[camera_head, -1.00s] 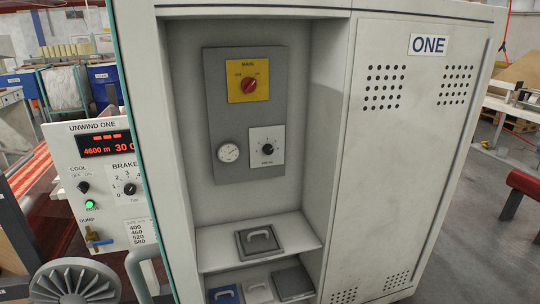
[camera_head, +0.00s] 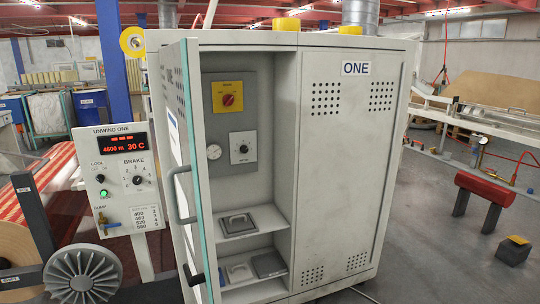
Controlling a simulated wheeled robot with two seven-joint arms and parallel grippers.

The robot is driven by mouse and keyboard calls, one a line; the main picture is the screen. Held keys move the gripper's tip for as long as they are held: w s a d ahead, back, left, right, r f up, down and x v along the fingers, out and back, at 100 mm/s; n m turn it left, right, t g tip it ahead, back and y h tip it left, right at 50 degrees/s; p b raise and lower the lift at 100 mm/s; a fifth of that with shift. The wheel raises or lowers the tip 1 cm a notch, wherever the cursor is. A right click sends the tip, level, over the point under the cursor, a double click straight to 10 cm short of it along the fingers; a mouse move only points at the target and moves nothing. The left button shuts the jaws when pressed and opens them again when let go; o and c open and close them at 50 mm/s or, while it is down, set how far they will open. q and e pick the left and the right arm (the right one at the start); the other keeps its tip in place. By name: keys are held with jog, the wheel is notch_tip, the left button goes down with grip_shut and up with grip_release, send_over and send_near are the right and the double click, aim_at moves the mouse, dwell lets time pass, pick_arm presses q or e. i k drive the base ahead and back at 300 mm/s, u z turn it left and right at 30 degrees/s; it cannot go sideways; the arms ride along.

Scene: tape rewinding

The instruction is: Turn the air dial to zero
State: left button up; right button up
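The cabinet marked ONE (camera_head: 345,170) stands in the middle, with its left door (camera_head: 187,150) swung open and seen almost edge-on. Inside, on a grey panel, a white plate carries a black round knob (camera_head: 243,148), which appears to be the air dial. Its label is too small to read, and I cannot tell its exact setting. Neither of my grippers is in view.
The door's grey handle (camera_head: 179,195) sticks out to the left. Shelves inside hold a grey lidded item (camera_head: 238,224).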

aim_at(244, 148)
jog(key=z, duration=0.8)
jog(key=i, duration=2.65)
jog(key=u, duration=2.15)
